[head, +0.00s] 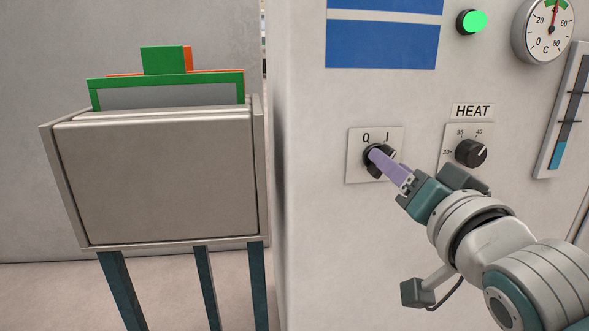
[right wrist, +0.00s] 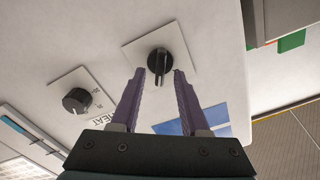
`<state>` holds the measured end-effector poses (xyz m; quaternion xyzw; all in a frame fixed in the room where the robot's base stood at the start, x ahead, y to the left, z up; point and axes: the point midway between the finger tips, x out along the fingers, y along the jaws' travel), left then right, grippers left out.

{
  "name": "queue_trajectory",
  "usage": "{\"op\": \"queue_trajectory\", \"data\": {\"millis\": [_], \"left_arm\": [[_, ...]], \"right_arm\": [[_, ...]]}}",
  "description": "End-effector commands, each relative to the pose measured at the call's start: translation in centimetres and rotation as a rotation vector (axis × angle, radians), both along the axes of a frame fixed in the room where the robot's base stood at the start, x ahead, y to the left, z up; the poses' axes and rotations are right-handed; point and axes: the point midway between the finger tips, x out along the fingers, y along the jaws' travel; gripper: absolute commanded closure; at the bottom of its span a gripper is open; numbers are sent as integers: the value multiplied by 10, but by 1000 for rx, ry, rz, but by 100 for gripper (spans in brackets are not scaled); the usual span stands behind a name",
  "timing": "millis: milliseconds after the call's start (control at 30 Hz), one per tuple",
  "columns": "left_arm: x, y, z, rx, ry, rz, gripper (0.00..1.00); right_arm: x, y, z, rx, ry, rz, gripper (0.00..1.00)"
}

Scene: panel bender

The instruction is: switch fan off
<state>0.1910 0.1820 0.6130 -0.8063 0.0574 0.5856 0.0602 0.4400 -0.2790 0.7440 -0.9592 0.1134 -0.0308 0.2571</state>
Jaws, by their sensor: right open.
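The fan switch is a black rotary knob (head: 388,153) on a square plate (head: 358,170) marked O and I, on the light machine panel. Its handle appears to lean towards the I; my finger partly hides it. In the right wrist view the knob (right wrist: 159,62) shows with its handle lying between my fingertips in the picture. My right gripper (head: 376,155) has purple fingers and is at the knob. Its fingers stand apart in the right wrist view (right wrist: 160,74), one each side of the handle. Contact cannot be told. My left gripper is not in view.
A HEAT dial (head: 471,152) sits close to the right of the switch, beside my wrist. A lit green lamp (head: 472,22), a round thermometer (head: 549,28) and a blue level gauge (head: 563,120) are further right. A metal bin (head: 160,180) on legs stands left.

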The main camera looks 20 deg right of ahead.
Motion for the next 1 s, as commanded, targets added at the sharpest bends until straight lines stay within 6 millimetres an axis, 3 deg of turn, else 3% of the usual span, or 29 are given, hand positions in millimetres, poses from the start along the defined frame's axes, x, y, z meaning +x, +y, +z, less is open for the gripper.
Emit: {"op": "queue_trajectory", "data": {"millis": [400,800,1000], "left_arm": [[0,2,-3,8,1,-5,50],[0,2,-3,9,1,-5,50],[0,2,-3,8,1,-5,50]], "right_arm": [[9,-2,0,0,1,1,56],[9,-2,0,0,0,0,100],[9,-2,0,0,0,0,100]]}}
